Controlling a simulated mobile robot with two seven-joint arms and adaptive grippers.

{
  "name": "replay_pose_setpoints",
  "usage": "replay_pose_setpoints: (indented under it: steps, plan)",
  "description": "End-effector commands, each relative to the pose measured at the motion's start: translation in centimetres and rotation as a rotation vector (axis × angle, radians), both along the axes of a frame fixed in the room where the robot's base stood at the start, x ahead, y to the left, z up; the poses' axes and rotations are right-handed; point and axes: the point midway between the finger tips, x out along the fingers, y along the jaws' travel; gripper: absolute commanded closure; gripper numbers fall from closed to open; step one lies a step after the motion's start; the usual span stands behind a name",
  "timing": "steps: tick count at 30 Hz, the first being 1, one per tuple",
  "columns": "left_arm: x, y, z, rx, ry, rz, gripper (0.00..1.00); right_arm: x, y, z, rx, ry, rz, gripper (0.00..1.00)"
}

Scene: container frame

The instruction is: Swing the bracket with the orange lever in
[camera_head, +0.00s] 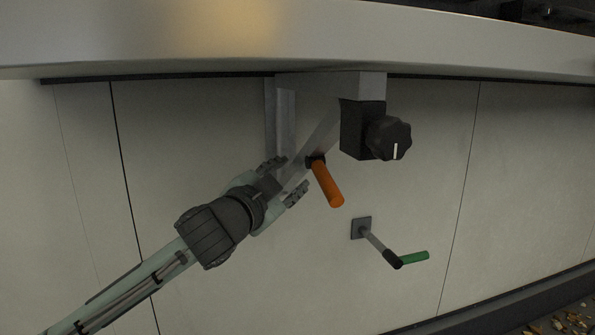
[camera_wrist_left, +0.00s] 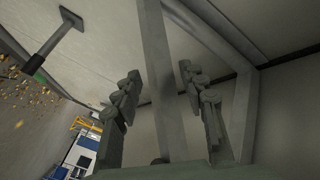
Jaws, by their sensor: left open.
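The grey metal bracket (camera_head: 284,120) hangs below the pale beam, with an upright part and a slanting bar. The orange lever (camera_head: 328,184) sticks out down and to the right, near the lower end of the slanting bar. My left gripper (camera_head: 284,180) is open at the lower end of the bracket, left of the orange lever. In the left wrist view, a grey bar of the bracket (camera_wrist_left: 157,60) runs between the two spread fingers of my left gripper (camera_wrist_left: 160,75), with gaps visible on both sides. The orange lever does not show there. My right gripper is out of view.
A black block with a dark knob (camera_head: 388,138) sits right of the bracket. The beam (camera_head: 200,42) crosses above. The wall below the bracket is clear.

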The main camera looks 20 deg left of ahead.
Motion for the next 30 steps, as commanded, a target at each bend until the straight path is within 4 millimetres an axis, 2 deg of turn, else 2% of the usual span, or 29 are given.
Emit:
replay_pose_setpoints:
  steps: [3,7,17,20,27,30]
  plan:
    - [1.8,-0.2,0.1,0.000,-0.001,0.001,0.58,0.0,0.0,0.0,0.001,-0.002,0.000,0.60]
    - [3.1,-0.3,0.0,0.000,0.000,0.000,0.58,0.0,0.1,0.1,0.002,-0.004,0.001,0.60]
    - [3.6,-0.4,0.0,0.000,0.001,-0.001,0.58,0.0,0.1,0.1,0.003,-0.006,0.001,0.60]
    - [3.6,-0.4,0.0,0.000,0.001,-0.001,0.68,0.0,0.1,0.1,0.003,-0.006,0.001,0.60]
    - [3.6,-0.4,0.0,0.000,0.001,-0.001,0.98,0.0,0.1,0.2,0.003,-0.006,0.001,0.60]
    - [3.6,-0.4,0.0,0.000,0.001,-0.001,1.00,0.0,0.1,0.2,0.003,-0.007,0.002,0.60]
